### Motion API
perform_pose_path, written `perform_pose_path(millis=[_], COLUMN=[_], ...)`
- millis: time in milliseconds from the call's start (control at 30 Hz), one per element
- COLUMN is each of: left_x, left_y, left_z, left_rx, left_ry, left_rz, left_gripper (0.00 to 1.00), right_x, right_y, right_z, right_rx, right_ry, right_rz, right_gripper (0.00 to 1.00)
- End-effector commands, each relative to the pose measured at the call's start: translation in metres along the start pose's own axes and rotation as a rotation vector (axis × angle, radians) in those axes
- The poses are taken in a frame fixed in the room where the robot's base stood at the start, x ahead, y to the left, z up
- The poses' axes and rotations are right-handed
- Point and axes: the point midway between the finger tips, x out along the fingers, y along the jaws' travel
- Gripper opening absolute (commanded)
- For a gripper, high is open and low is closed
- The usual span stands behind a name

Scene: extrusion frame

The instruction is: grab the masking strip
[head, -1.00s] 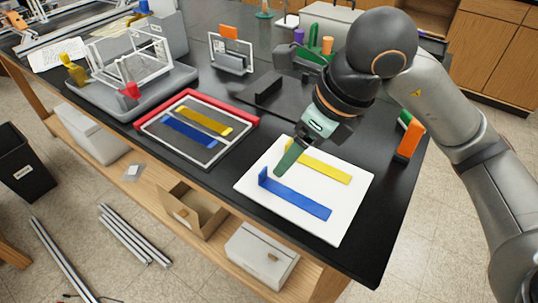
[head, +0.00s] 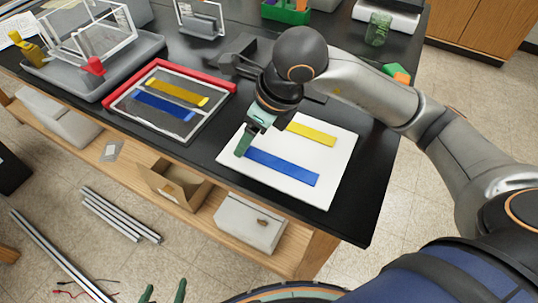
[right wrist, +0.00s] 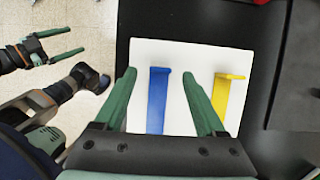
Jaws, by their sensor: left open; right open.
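A blue strip (head: 284,167) and a yellow strip (head: 312,134) lie apart on a white board (head: 325,193). In the right wrist view, the blue strip (right wrist: 157,103) lies between the open green fingers of my right gripper (right wrist: 159,80), and the yellow strip (right wrist: 221,100) is to the right of them. In the head view, my right gripper (head: 247,143) is over the blue strip's left end and partly hides it. My left gripper (head: 164,293) is open and empty at the bottom edge, away from the table.
A red-edged tray (head: 122,84) left of the board holds another yellow strip (head: 177,91) and blue strip (head: 163,105). A grey tray (head: 137,52) with a white frame stands farther back. A dark block (head: 240,47) lies behind my right gripper.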

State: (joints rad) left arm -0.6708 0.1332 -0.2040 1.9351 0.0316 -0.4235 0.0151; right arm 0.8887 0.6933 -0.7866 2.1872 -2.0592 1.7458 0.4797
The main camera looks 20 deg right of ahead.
Motion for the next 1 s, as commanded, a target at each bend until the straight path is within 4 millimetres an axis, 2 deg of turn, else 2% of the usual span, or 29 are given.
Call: perform_pose_path(millis=[167, 433, 1000], left_x=[0.000, 0.000, 0.001], left_y=[-0.003, -0.005, -0.004], left_z=[-0.003, -0.003, 0.001], left_rx=[0.000, 0.000, 0.000], left_ry=[0.006, 0.006, -0.001], left_rz=[-0.006, -0.010, -0.007], left_gripper=[0.92, 0.92, 0.92], right_x=[0.021, 0.023, 0.022], right_y=[0.001, 0.000, 0.000], right_z=[0.000, 0.000, 0.000], right_rx=[-0.001, -0.001, 0.000], right_ry=[0.001, 0.000, 0.000], right_rz=[0.001, 0.000, -0.001], right_gripper=[0.72, 0.71, 0.07])
